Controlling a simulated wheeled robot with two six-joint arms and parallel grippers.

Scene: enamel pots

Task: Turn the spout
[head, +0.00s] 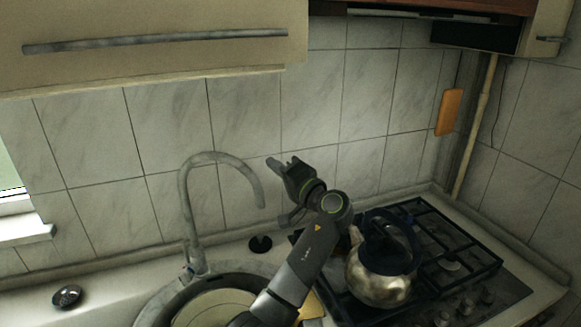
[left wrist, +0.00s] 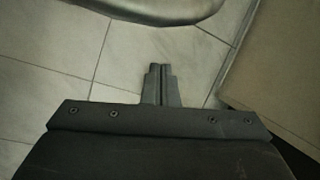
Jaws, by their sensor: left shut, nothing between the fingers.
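The spout (head: 222,160) is a grey curved pipe that rises behind the sink and arches over to the right, its open end pointing down. The sink (head: 150,312) is below it, partly hidden by my left arm. My left gripper (head: 272,165) is just right of the spout's downturned end, its fingers pointing up and left; it looks apart from the pipe. In the left wrist view the fingers (left wrist: 159,70) are together and empty, and a grey curved part, perhaps the spout, crosses the top edge. My right gripper is not in view.
A metal kettle (head: 380,285) with a dark handle stands on the black gas stove (head: 470,250) at right. A wall cabinet (head: 150,60) hangs above left. A small black object (head: 260,243) stands behind the sink, and an orange board (head: 449,112) hangs on the tiles.

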